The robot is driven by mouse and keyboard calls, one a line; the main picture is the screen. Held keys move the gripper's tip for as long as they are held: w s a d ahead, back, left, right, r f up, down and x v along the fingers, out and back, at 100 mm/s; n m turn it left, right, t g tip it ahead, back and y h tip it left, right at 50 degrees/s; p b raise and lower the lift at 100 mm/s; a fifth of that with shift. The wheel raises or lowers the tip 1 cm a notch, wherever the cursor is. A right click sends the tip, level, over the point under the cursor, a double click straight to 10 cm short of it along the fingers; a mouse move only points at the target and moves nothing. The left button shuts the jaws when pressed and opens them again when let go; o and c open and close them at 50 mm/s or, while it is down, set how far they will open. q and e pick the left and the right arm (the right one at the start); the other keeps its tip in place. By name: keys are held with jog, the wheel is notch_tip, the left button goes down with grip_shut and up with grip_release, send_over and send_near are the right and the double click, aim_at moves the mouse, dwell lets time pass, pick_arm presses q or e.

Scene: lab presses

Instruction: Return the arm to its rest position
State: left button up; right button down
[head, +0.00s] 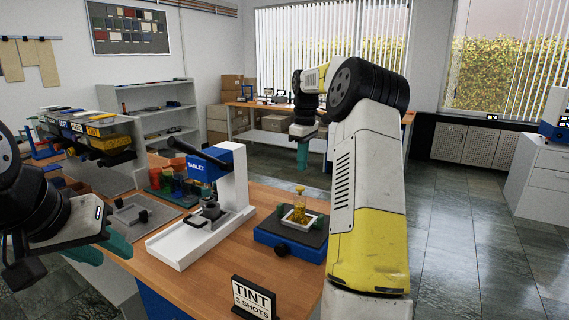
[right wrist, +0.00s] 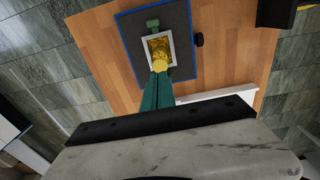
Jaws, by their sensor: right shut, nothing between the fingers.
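My right arm rises large at the right of the head view and bends over at the top. Its gripper (head: 302,155) hangs above the platform with the bottle. In the right wrist view its green fingers (right wrist: 158,92) are shut and empty, pointing toward the yellow-capped bottle (right wrist: 159,62); the gap to it is hard to judge. The bottle (head: 299,207) stands upright in a white tray (head: 287,216) on a blue-edged dark platform (head: 268,232). My left gripper (head: 98,250) is at the lower left of the head view, its green fingers apart and empty.
The white-and-blue tablet press (head: 232,185) with a black lever stands left of the platform. Bins and a grey plate (head: 130,216) lie at left. Tiled floor (head: 460,240) is clear at right.

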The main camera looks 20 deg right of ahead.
jog(key=s+a+r+m+t, duration=0.25)
jog(key=s+a+r, duration=0.55)
jog(key=s+a, duration=0.4)
jog(key=s+a+f+m+t+y, duration=0.1)
jog(key=s+a+f+m, duration=0.1)
jog(key=s, duration=0.8)
jog(key=s+a+f+m+t+y, duration=0.1)
jog(key=s+a+f+m+t, duration=0.1)
jog(key=s, duration=0.9)
jog(key=shift+s+a+f+m, duration=0.25)
jog(key=shift+a+f+m, duration=0.4)
jog(key=shift+a, duration=0.3)
jog(key=shift+d, duration=0.1)
